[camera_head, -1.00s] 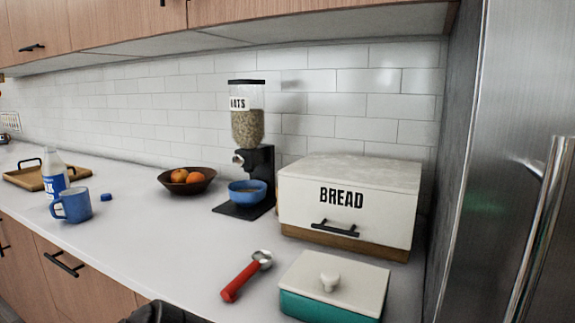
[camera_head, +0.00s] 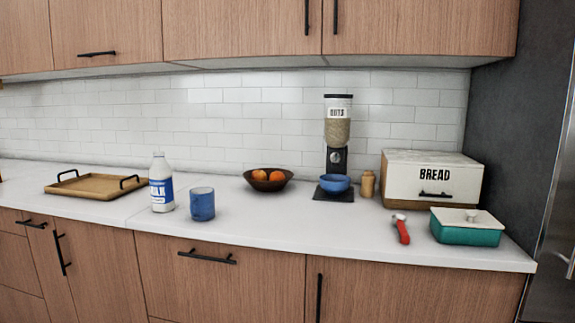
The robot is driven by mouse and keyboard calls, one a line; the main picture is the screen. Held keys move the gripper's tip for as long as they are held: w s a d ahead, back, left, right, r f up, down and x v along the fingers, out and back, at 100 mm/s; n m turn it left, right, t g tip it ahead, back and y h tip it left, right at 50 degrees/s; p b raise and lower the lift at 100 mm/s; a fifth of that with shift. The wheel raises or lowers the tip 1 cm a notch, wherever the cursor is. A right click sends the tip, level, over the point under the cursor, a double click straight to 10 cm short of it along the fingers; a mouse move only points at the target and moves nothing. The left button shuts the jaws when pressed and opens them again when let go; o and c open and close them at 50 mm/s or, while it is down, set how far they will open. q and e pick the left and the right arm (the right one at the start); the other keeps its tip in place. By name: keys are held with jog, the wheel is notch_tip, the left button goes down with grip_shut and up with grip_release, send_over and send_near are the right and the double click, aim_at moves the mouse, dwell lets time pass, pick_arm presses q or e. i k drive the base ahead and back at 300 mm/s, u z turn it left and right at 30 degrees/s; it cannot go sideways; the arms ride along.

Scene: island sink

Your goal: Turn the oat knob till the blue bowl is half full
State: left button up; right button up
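The oat dispenser (camera_head: 337,132) stands against the tiled back wall on the counter, with a clear hopper of oats on top. Its knob (camera_head: 336,157) is a small round part on the dark body below the hopper. The blue bowl (camera_head: 335,184) sits upright on the dispenser's black base, under the outlet. The inside of the bowl shows only as a thin strip, so its fill level is hard to tell. Neither of my grippers is in view.
The bread box (camera_head: 407,184), a small tan jar (camera_head: 367,184), red scoop (camera_head: 402,231) and teal butter dish (camera_head: 467,236) are right of the dispenser. The fruit bowl (camera_head: 254,183), blue mug (camera_head: 202,205), milk bottle (camera_head: 161,185) and wooden tray (camera_head: 88,194) are left. Counter before the dispenser is clear.

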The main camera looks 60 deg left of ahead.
aim_at(335, 157)
jog(key=z, duration=0.05)
jog(key=k, duration=0.1)
jog(key=u, duration=1.4)
